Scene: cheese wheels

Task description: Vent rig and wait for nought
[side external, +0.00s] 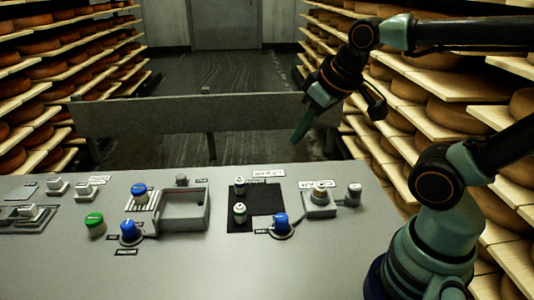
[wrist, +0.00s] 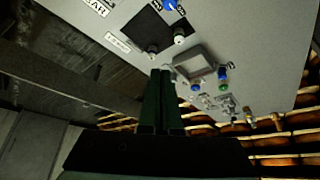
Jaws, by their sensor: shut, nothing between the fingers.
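A grey control panel (side external: 200,272) carries the controls. My gripper (side external: 296,141) is shut and empty, in the air above the panel's far edge, touching nothing. Its dark fingers (wrist: 163,74) lie together in the wrist view. Blue knobs stand at the left back (side external: 139,190), left front (side external: 129,231) and right (side external: 281,223). A green knob (side external: 94,223) is at the left. Two pale pegs (side external: 240,189) (side external: 240,212) stand on a black plate (side external: 264,195). An open-topped grey box (side external: 205,212) is left of it. No readable gauge shows; the labels are too small to read surely.
A white-topped knob on a block (side external: 319,206) and a grey post (side external: 354,193) stand at the panel's right. White switches (side external: 57,187) are at its left. A grey rail (side external: 190,114) crosses behind. Cheese shelves (side external: 480,92) flank both sides. The panel's front is clear.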

